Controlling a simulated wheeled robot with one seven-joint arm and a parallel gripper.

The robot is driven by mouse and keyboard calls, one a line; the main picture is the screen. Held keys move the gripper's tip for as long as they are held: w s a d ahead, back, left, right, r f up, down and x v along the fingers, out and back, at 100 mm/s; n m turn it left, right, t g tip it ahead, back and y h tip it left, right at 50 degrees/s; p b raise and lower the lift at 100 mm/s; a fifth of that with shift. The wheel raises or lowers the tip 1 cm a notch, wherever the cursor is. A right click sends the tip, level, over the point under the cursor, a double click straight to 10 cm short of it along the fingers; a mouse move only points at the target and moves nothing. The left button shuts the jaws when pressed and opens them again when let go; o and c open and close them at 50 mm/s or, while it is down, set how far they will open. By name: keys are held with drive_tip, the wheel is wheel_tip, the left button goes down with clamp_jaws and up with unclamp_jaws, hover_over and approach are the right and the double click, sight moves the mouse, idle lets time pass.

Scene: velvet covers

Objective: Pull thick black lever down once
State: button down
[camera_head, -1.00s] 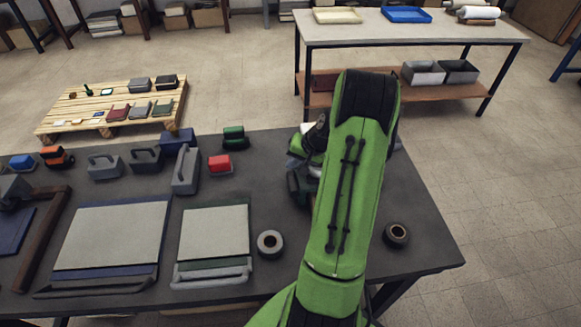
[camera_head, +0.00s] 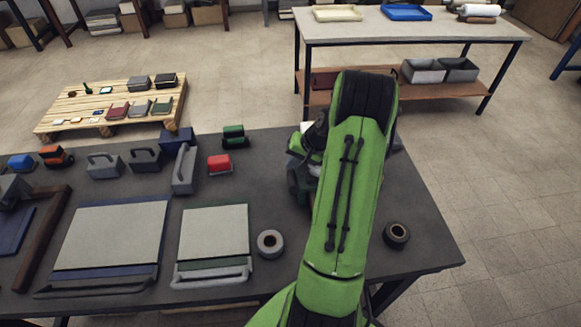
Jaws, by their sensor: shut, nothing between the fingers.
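My green arm reaches up through the middle of the picture and folds over near the far edge of the table. It hides its own far end, so I cannot see my gripper's fingertips. A dark green device (camera_head: 299,187) with a pale part on top stands on the table, half hidden behind the left side of my arm. A dark shape shows just above it beside my arm; I cannot tell whether it is the device's lever or part of my wrist. No thick black lever can be clearly made out.
The dark table (camera_head: 430,222) holds a grey tape roll (camera_head: 270,243), a black roll (camera_head: 396,234), a red-topped block (camera_head: 219,164), a green block (camera_head: 234,136) and two flat covered boards. Grey handled blocks stand to the left. The table's right side is mostly bare.

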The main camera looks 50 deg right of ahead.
drive_tip(key=shift+s+a+f, duration=0.1)
drive_tip(key=shift+s+f, duration=0.1)
drive_tip(key=shift+f, duration=0.2)
drive_tip(key=shift+s+a+f, duration=0.1)
drive_tip(key=shift+s+f, duration=0.05)
drive_tip(key=shift+f, duration=0.25)
wheel_tip(320, 180, up, 6)
drive_tip(key=w+d+p, duration=0.1)
drive_tip(key=w+p, duration=0.1)
drive_tip(key=p, duration=0.2)
drive_tip(key=shift+d+f+p, duration=0.15)
drive_tip(key=shift+p, duration=0.2)
